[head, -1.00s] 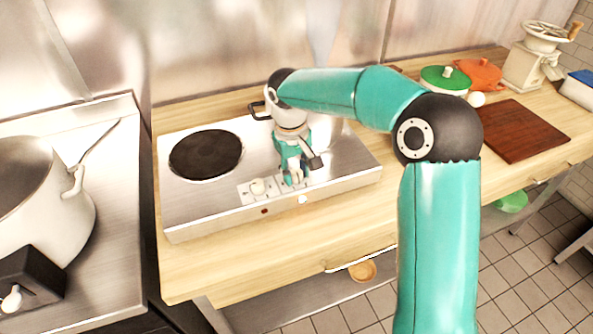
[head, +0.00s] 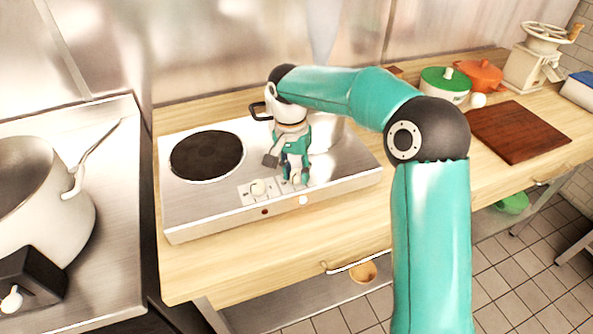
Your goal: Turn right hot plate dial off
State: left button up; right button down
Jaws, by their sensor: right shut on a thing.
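The hot plate (head: 222,213) is a steel double unit on the wooden counter. Its left burner (head: 207,155) is dark and bare. The left dial (head: 258,187) is a small white knob on the front panel. My right gripper (head: 294,179) points down at the right dial (head: 296,180) and is shut on it; the fingers hide most of the dial. A pot behind my gripper covers the right burner, and its dark handle (head: 258,111) shows. A red light (head: 264,211) and a pale, bright light (head: 303,200) sit on the front edge. My left gripper is not in view.
A large pot (head: 40,190) stands on the left steel surface. The counter (head: 350,225) in front of the hot plate is clear.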

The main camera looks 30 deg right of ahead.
jog(key=m, duration=0.3)
jog(key=shift+w+r+m, duration=0.15)
jog(key=shift+m, duration=0.25)
jog(key=shift+d+m, duration=0.1)
jog(key=shift+m, duration=1.7)
jog(key=c, duration=0.8)
grip_release()
jog(key=shift+o, duration=0.2)
notch_tip(320, 180, up, 12)
jog(key=shift+w, duration=0.4)
jog(key=shift+f, duration=0.2)
